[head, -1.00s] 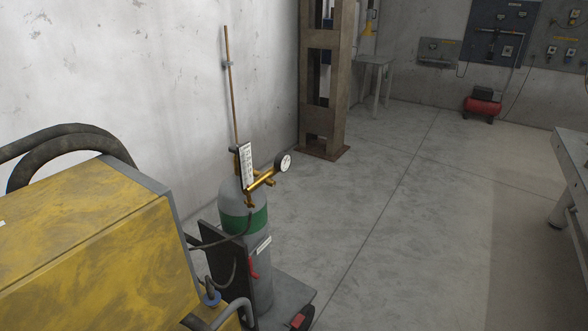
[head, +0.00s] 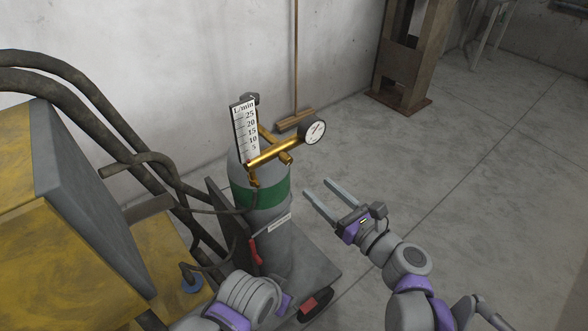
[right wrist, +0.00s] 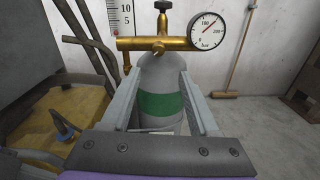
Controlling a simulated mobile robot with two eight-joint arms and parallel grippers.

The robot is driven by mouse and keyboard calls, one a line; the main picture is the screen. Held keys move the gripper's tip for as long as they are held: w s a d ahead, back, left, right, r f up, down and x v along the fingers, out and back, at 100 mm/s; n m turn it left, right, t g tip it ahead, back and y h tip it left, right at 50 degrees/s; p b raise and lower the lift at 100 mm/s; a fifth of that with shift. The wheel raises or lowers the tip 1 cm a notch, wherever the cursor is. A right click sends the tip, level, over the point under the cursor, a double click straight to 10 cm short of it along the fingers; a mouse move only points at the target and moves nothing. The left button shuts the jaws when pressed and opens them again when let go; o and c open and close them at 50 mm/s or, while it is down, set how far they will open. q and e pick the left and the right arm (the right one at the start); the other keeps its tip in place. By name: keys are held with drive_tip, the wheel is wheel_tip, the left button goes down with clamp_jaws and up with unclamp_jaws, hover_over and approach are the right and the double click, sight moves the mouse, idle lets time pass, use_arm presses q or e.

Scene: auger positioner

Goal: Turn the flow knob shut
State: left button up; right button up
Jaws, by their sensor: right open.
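A brass regulator (head: 268,153) with a round dial gauge (head: 314,130) and an upright L/min scale (head: 245,130) sits on a grey gas cylinder (head: 268,221) with a green band. A black knob (head: 250,99) shows at the top; it also shows above the brass body in the right wrist view (right wrist: 163,6). I cannot tell surely which part is the flow knob. My right gripper (head: 318,188) is open and empty, right of the cylinder and below the gauge, apart from both. In the right wrist view its fingers point toward the cylinder.
A yellow machine (head: 165,255) with dark hoses (head: 95,110) stands at left. The cylinder stands on a dark cart (head: 318,262) near the wall. A broom (head: 296,60) leans behind the regulator. Open concrete floor (head: 480,160) lies to the right.

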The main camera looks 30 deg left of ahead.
sight(290, 162)
drive_tip(key=x, duration=1)
drive_tip(key=shift+a+r, duration=0.2)
drive_tip(key=shift+a, duration=0.25)
clamp_jaws()
